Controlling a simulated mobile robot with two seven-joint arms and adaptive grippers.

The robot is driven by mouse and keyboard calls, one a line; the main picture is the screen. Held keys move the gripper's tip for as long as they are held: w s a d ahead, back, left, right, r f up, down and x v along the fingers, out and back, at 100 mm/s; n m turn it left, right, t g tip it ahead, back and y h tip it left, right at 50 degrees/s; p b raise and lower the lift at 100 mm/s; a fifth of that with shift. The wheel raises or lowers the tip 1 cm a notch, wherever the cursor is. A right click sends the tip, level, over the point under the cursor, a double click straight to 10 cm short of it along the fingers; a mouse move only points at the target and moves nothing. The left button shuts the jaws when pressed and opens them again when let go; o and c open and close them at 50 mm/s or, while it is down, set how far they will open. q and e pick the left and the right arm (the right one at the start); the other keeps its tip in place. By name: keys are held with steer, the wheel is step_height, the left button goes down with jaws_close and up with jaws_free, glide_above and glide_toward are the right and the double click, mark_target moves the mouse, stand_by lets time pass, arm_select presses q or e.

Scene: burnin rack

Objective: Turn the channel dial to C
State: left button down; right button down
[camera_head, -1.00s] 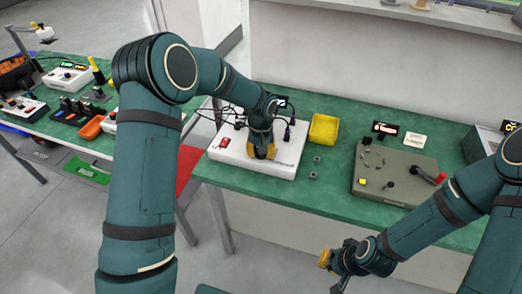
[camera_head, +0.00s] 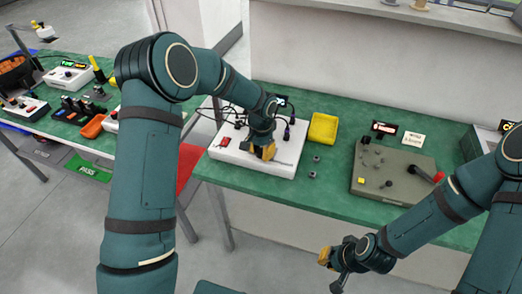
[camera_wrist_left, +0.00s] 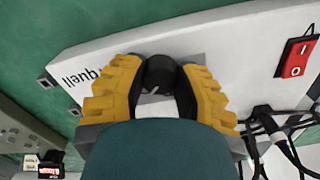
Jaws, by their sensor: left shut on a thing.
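The white box (camera_head: 229,158) stands on the green bench in the head view. Its white top (camera_wrist_left: 245,65) also shows in the left wrist view, with a red rocker switch (camera_wrist_left: 297,57) and part of a printed word. My left gripper (camera_head: 264,151) is down at the front of this box. In the left wrist view its yellow-padded fingers (camera_wrist_left: 160,82) are shut on a round black dial (camera_wrist_left: 159,71) with a pale pointer mark. The dial's letters are hidden or not legible. My right gripper (camera_head: 332,270) hangs in front of the bench, away from the box; its finger opening is unclear.
A grey-green panel box (camera_head: 397,172) with a red-tipped lever stands further right. Dark cables (camera_wrist_left: 272,130) run beside the dial.

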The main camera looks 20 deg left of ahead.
mark_target(261, 151)
stand_by(0.4)
arm_select(q)
steer(key=c, duration=0.6)
jaws_free()
step_height(261, 151, up, 12)
stand_by(0.3)
